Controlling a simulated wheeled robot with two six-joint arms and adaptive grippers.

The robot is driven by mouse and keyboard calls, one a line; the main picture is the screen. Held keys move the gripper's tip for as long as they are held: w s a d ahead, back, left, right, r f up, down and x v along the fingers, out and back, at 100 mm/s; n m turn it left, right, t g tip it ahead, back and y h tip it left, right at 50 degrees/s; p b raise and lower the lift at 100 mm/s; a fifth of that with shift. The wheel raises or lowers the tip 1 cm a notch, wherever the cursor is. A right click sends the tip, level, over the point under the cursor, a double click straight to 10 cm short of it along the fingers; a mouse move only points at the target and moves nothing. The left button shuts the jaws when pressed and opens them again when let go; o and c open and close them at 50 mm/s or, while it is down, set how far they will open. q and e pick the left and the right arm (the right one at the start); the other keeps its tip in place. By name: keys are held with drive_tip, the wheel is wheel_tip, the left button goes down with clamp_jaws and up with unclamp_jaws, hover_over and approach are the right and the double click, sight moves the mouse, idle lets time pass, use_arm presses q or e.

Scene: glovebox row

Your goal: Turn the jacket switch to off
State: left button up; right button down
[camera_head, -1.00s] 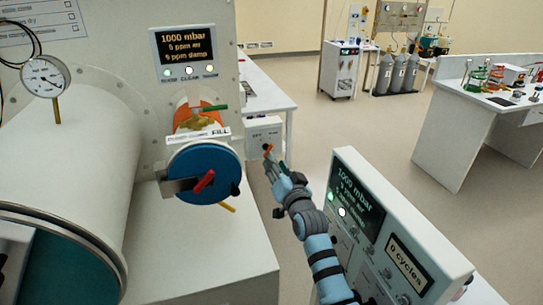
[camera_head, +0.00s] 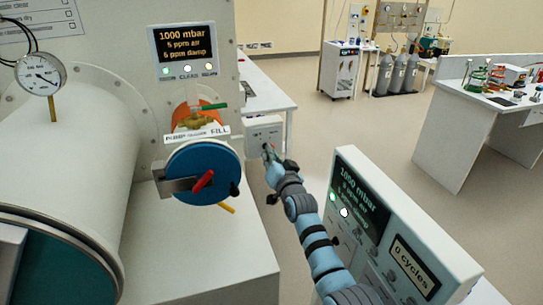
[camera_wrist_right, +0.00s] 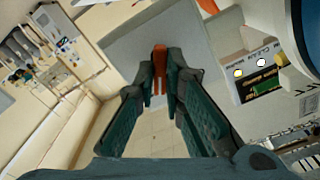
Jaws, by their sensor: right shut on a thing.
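The jacket switch box (camera_head: 262,130) is a small white panel behind the round blue door, left of the middle in the head view. Its orange switch handle (camera_wrist_right: 159,58) shows between my fingertips in the wrist view; in the head view my gripper hides it. My right gripper (camera_head: 267,152) is at the front of the box. In the wrist view my right gripper (camera_wrist_right: 161,80) has its dark green fingers closed around the orange handle. The lettering on the box is too small to read. My left gripper is not in view.
The blue round door (camera_head: 205,172) with a red handle is close left of my right arm. A tilted console (camera_head: 400,230) reading "0 cycles" stands to the right. A large white cylinder (camera_head: 70,150) fills the left. Open floor (camera_head: 340,130) lies beyond.

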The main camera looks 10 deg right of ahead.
drive_tip(key=shift+n, duration=0.3)
drive_tip(key=n+b, duration=0.3)
drive_tip(key=n, duration=0.8)
drive_tip(key=shift+a, duration=0.1)
drive_tip(key=shift+n, duration=0.3)
idle(0.4)
drive_tip(key=c, duration=1.7)
unclamp_jaws()
drive_tip(key=shift+w+f, duration=0.1)
drive_tip(key=s, duration=1.2)
drive_tip(key=shift+d, duration=0.4)
